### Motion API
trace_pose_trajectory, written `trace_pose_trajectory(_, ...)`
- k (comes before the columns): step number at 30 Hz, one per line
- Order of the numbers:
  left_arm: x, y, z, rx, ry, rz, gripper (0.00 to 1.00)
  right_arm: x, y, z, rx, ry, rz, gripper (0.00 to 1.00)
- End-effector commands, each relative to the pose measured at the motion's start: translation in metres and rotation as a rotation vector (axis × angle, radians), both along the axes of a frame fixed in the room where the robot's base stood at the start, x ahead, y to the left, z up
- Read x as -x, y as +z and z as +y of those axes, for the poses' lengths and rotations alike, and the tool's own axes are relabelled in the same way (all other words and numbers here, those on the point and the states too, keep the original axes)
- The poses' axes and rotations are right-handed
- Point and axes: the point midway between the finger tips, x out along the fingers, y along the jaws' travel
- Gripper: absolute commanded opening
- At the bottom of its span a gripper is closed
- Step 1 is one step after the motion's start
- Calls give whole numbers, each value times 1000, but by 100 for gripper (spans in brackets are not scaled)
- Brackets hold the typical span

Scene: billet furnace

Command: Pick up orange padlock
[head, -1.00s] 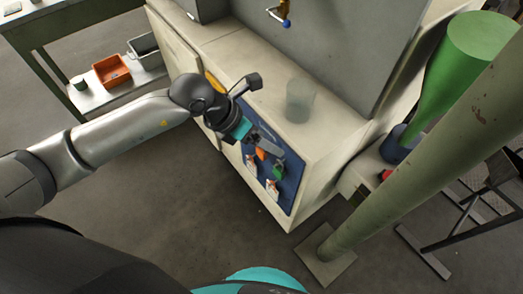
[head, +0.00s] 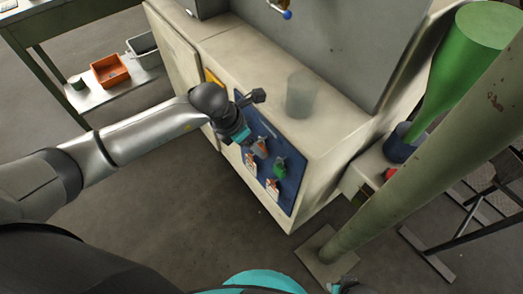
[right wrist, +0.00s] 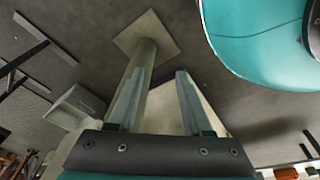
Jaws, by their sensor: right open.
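The orange padlock (head: 263,145) is a small orange patch on the dark blue panel (head: 290,205) of the cream cabinet in the head view. My left gripper (head: 257,149) is right at it, and its fingers partly cover it. I cannot tell whether the fingers are closed on it or only beside it. In the right wrist view my right gripper (right wrist: 157,100) has its two fingers apart with nothing held between them, above the floor. A small part of my right arm shows at the bottom edge of the head view.
A green padlock-like piece (head: 279,168) and white-orange tags (head: 272,186) are on the panel below the gripper. A clear cup (head: 300,93) stands on the cabinet ledge. A green post (head: 400,185) rises at right. An orange bin (head: 110,70) sits on a shelf at left.

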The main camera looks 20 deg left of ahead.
Motion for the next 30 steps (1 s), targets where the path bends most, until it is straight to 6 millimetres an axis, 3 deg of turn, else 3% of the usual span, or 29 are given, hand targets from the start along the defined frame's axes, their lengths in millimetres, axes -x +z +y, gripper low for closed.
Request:
trace_pose_trajectory(4,-4,-13,-3,1,0,-1,82,-6,7,6,-7,-1,-2,50)
trace_pose_trajectory(17,-10,-28,-7,1,0,0,82,-15,21,14,-16,-2,-3,50)
trace_pose_trajectory(30,-24,-58,-13,2,1,0,82,-33,57,25,-30,-6,-22,50)
